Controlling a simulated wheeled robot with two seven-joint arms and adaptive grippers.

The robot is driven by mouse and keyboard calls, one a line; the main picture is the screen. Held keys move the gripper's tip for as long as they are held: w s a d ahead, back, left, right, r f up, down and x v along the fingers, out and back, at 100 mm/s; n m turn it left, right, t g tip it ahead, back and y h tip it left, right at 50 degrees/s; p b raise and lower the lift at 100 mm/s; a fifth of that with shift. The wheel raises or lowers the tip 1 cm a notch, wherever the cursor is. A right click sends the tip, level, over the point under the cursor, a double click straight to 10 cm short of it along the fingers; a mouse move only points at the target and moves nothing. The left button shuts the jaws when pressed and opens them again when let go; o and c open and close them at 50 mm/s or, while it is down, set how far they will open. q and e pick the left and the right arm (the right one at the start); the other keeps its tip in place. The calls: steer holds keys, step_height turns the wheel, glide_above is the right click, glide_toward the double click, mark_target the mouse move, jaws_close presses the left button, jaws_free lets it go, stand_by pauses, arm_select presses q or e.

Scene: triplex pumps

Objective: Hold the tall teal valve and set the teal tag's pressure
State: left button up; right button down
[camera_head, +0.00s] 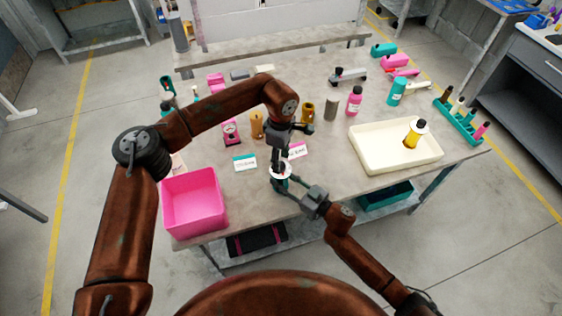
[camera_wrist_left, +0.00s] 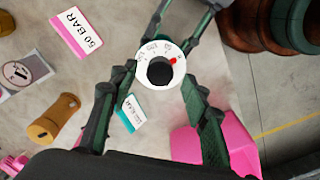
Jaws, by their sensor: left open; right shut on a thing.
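The valve stands near the front middle of the table. Its white dial (camera_head: 280,172) shows in the head view; its body is mostly hidden by my grippers. In the left wrist view the dial (camera_wrist_left: 177,60) has a black knob (camera_wrist_left: 160,71), small numbers and a red mark at upper right. My right gripper (camera_head: 284,185) is shut on the valve's body from the front right. My left gripper (camera_head: 279,164) is above it, open, fingers on either side of the dial. The teal-edged tag (camera_head: 245,163) lies left of the valve; in the wrist view (camera_wrist_left: 129,113) its number is hard to read.
A pink-edged tag (camera_wrist_left: 80,33) reads 50 BAR. Brown (camera_head: 257,125) and pink (camera_head: 231,132) parts stand behind the valve.

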arm_select(q)
steer(key=shift+f, duration=0.75)
steer(key=shift+c, duration=0.2)
steer(key=c, duration=1.1)
